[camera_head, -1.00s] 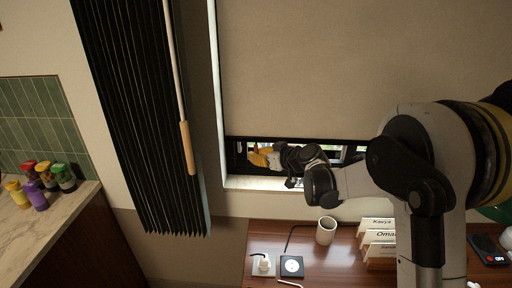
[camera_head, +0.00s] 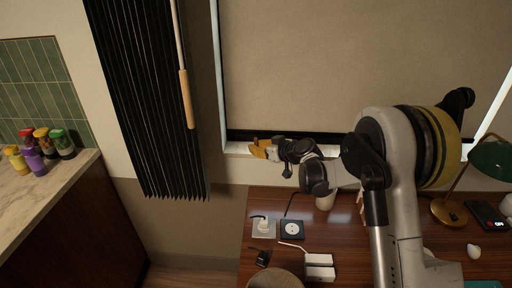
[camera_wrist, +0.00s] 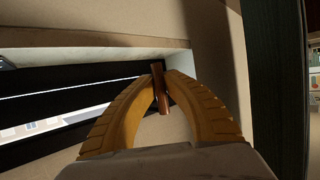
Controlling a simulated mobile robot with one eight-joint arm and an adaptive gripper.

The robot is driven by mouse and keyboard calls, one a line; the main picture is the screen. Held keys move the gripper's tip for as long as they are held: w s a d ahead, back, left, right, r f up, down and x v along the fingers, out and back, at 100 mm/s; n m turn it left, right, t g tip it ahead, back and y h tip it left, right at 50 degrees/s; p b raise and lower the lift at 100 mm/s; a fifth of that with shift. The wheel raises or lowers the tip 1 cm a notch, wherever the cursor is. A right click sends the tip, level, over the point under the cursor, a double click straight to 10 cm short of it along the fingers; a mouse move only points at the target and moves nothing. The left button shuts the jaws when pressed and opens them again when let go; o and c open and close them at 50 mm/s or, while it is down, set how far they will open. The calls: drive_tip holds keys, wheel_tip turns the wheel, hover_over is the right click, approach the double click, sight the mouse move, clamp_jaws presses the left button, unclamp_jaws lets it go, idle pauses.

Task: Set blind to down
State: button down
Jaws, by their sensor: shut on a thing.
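The blind (camera_head: 350,65) is a beige sheet with a black bottom bar (camera_head: 340,137). In the head view it covers nearly the whole window, and its bar sits just above the white sill (camera_head: 236,148). My gripper (camera_head: 262,148) is at the lower left of the window, by the bar. In the wrist view, my gripper's yellow fingers (camera_wrist: 161,85) are closed on a small brown pull handle (camera_wrist: 163,103). Dark bars with a bright strip of outside show to the left in that view. How the handle joins the blind is hidden.
A black pleated curtain (camera_head: 145,100) with a wooden wand (camera_head: 187,100) hangs to the left. Spice jars (camera_head: 33,160) stand on the counter at far left.

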drive_tip(key=c, duration=1.4)
unclamp_jaws()
drive_tip(key=shift+f, duration=0.3)
drive_tip(key=shift+c, duration=0.2)
drive_tip(key=shift+r, duration=0.1)
drive_tip(key=v, duration=1.2)
drive_tip(key=shift+r, duration=0.1)
drive_tip(key=s+d+r+m+g+h, duration=0.1)
drive_tip(key=s+d+r+m+h, duration=0.15)
drive_tip(key=s, duration=0.55)
drive_tip(key=s+d+r+m+g+h, duration=0.15)
drive_tip(key=s+r, duration=0.25)
drive_tip(key=s, duration=0.4)
drive_tip(key=s+d+f+m+h, duration=0.1)
drive_tip(key=s+d, duration=0.4)
drive_tip(key=s, duration=0.5)
drive_tip(key=s+d+f+m+h, duration=0.2)
drive_tip(key=s+d+m+h, duration=0.1)
drive_tip(key=s, duration=0.6)
drive_tip(key=shift+s+d+m+h, duration=0.35)
drive_tip(key=shift+d+h, duration=0.25)
drive_tip(key=shift+d, duration=0.45)
